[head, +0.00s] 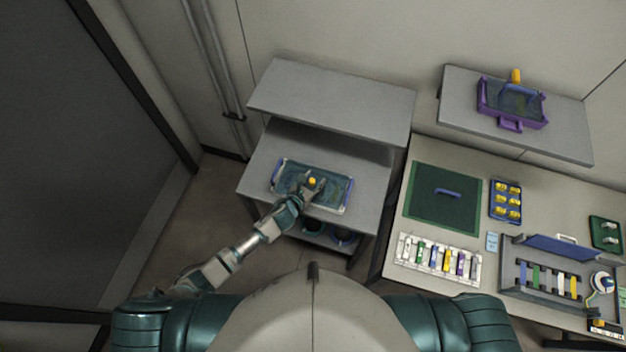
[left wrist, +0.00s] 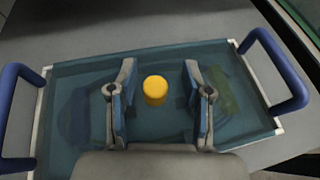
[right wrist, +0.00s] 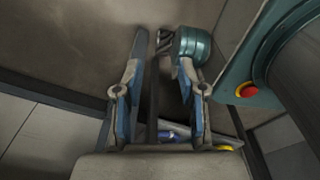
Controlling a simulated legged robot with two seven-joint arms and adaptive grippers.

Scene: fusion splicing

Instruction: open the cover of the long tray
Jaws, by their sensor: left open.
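The long tray (head: 344,205) with blue end handles sits on the grey shelf unit at the left of the head view. Its see-through bluish cover (left wrist: 80,90) lies flat over it, with a yellow knob (left wrist: 155,90) standing up near the middle; the knob also shows in the head view (head: 312,181). My left gripper (left wrist: 157,95) is open above the cover, one finger on each side of the knob, with gaps on both sides. My right gripper (right wrist: 160,75) shows only in its own wrist view, with its fingers apart and nothing between them, low near the floor.
The shelf unit (head: 262,165) has an upper shelf (head: 330,100) behind the tray. At the right, a workbench (head: 400,280) carries a green mat (head: 425,205), a row of coloured parts (head: 440,258) and a fixture with a blue lid (head: 555,244). A purple tray (head: 500,118) stands on a raised shelf.

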